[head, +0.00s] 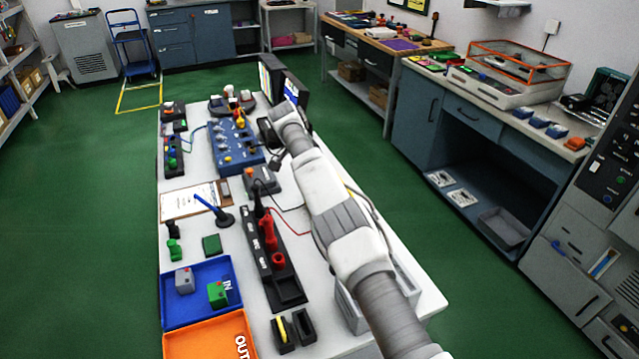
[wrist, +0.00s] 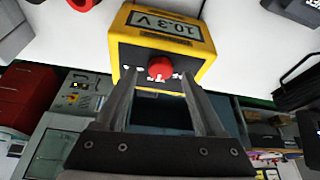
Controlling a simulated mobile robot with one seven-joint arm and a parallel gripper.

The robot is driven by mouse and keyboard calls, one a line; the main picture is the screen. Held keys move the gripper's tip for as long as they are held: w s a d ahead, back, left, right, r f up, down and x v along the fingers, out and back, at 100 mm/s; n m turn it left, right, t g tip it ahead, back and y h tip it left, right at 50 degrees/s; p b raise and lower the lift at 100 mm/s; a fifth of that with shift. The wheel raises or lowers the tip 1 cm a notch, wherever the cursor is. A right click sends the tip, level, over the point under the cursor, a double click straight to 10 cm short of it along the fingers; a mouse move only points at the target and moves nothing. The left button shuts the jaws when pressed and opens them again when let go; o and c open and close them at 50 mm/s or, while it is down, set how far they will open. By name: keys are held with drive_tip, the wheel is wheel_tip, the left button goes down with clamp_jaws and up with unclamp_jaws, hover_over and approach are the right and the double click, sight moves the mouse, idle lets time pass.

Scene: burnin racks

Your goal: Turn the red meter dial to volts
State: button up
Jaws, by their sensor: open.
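The yellow meter (wrist: 195,45) fills the upper middle of the wrist view. Its display (wrist: 163,24) reads 10.3 V. The red dial (wrist: 160,68) sits on its dark front face, with small white marks around it that are too small to read. My gripper (wrist: 159,80) is open, with one finger on each side of the dial. I cannot tell whether the fingers touch it. In the head view my gripper (head: 279,157) is over the far part of the bench; I cannot make out the yellow meter there.
The white bench (head: 200,180) holds a blue box with knobs (head: 235,145), a clipboard (head: 188,203), a black rack (head: 275,265) with red items, a blue tray (head: 165,312) and an orange tray (head: 180,345). Monitors (head: 295,88) stand at its far end. Green floor surrounds it.

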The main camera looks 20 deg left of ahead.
drive_tip(key=p+v, duration=0.7)
drive_tip(key=v, duration=0.9)
drive_tip(key=shift+w, duration=0.1)
